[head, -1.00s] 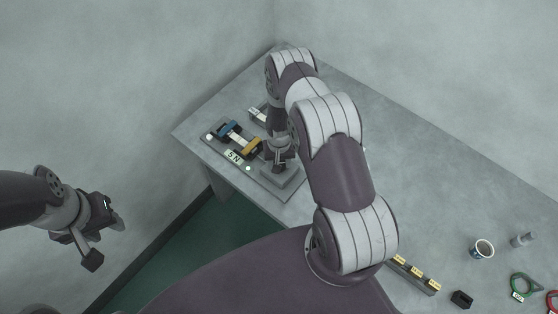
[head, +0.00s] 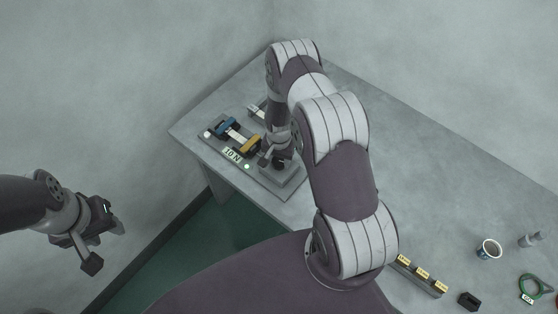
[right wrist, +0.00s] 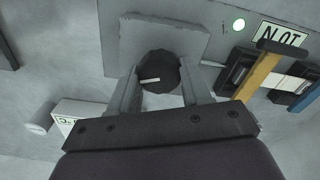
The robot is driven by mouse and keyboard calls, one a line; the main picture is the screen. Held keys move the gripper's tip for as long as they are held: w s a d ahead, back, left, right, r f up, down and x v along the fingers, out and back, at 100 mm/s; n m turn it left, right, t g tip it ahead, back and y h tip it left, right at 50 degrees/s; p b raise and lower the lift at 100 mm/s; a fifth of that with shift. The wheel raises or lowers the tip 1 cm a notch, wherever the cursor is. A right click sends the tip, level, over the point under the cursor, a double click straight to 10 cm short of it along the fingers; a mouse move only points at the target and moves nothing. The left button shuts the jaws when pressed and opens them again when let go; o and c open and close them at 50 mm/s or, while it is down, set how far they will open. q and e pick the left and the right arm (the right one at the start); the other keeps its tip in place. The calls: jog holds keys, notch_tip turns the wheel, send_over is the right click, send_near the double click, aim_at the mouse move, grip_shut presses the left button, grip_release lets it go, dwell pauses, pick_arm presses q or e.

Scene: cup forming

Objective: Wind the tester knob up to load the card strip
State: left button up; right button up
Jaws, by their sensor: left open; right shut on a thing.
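The tester (head: 287,184) sits near the table's left corner. Its white card strip (head: 240,133) spans a blue clamp (head: 228,122) and a yellow clamp (head: 250,144). The display (head: 233,154) appears upside down and seems to read 10 N; the lamp (head: 247,166) beside it glows pale green. In the right wrist view, the dark round knob (right wrist: 158,66), with a white mark, sits between the two fingers of my right gripper (right wrist: 160,90), shut on it. In the head view my right gripper (head: 279,160) partly hides the knob. My left gripper (head: 105,238) is open and empty, away from the table.
A cup (head: 489,249), a small grey object (head: 532,239), a green ring (head: 533,288), a black block (head: 469,301) and a rack of yellow-labelled pieces (head: 421,275) lie at the right. A labelled white item (head: 256,110) lies behind the tester. The table's middle is clear.

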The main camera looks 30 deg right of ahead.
aim_at(279, 161)
jog(key=shift+m, duration=0.6)
jog(key=o, duration=0.8)
jog(key=shift+c, duration=0.2)
jog(key=o, duration=0.3)
jog(key=shift+r, duration=0.1)
jog(key=shift+r+b, duration=0.15)
jog(key=shift+b, duration=0.2)
notch_tip(279, 161, up, 12)
jog(key=b, duration=0.3)
jog(key=shift+r, duration=0.2)
